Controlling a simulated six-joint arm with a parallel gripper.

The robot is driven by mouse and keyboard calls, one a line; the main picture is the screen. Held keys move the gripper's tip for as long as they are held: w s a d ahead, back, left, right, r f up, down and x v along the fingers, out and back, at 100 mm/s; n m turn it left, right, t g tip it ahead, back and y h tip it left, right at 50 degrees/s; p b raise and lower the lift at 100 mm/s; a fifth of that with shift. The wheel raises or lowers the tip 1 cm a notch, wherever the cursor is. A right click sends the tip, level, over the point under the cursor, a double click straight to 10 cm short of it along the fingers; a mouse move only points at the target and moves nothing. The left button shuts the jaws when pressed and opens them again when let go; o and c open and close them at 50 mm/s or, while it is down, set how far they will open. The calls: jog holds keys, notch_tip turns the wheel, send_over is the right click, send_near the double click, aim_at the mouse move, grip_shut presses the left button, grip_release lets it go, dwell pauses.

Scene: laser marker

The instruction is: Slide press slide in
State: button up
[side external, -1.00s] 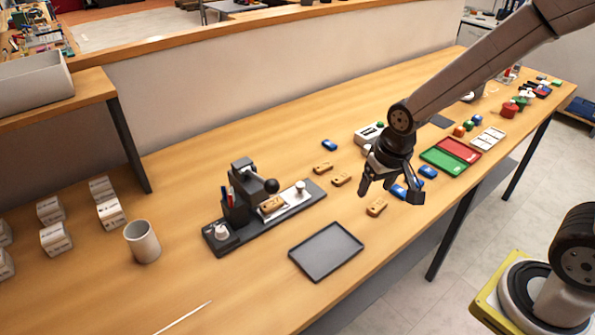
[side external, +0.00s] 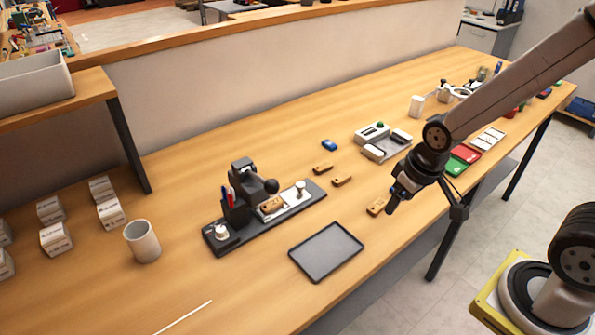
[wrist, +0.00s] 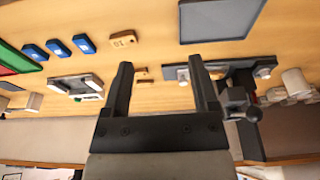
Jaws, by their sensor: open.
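The press (side external: 243,185), dark with a black ball knob, stands on a long black base (side external: 228,245). Its pale slide (side external: 290,203) lies to the right of the press, with a wooden piece (side external: 271,205) on it beside the press and a light upright knob (side external: 300,187) near its right end.
A dark tray (side external: 326,252) lies in front of the base. Several loose wooden pieces, one of them (side external: 342,180), lie between press and gripper. A white device with a green button (side external: 373,133) stands behind. A grey cup (side external: 142,241) is at left.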

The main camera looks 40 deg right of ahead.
jog(key=m+g, duration=0.3)
jog(key=m, duration=0.6)
send_over(300, 184)
notch_tip(300, 184, down, 4)
jog(key=shift+r, duration=0.25)
jog(key=shift+d, duration=0.1)
jog(key=shift+f, duration=3.9)
grip_shut()
